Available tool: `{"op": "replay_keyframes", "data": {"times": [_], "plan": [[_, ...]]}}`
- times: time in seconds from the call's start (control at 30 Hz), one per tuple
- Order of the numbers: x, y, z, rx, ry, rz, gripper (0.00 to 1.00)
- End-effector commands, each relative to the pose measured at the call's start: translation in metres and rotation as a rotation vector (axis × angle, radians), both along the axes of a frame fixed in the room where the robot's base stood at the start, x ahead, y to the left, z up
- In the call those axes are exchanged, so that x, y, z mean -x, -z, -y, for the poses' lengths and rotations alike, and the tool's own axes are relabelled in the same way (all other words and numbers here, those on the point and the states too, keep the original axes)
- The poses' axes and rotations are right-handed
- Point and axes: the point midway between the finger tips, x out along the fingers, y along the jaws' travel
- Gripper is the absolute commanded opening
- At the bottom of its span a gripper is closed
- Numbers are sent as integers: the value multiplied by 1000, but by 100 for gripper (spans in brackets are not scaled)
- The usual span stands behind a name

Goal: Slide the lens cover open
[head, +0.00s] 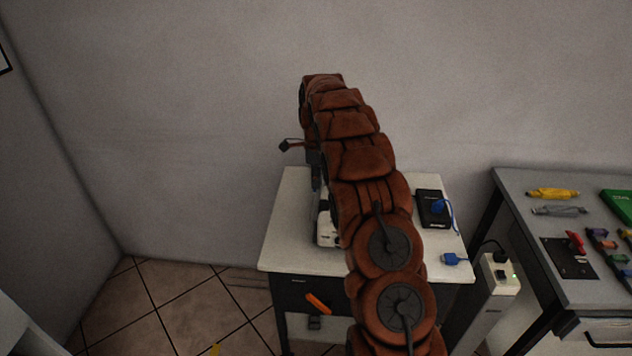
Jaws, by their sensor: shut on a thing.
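A white device (328,228) stands on the white top of a small cabinet, mostly hidden behind my brown arm. Only its left side and front corner show. I cannot make out the lens cover or how far open it is. My gripper (316,178) reaches down at the device's far left side. Only a dark strip of it shows at the arm's left edge. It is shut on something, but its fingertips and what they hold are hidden.
The cabinet top (285,235) also holds a black box (432,212) with a blue cable and a blue plug (452,259). An orange-handled item (318,303) is at the cabinet front. A power strip (500,275) and grey tool table (515,190) stand right.

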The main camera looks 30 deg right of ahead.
Motion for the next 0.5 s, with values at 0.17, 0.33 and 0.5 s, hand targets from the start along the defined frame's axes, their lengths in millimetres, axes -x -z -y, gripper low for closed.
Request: {"op": "replay_keyframes", "data": {"times": [0.17,0.33,0.5], "plan": [[-3,-2,1,5,0,12,0],[-3,-3,2,6,0,13,20],[-2,-2,2,5,0,10,37]]}}
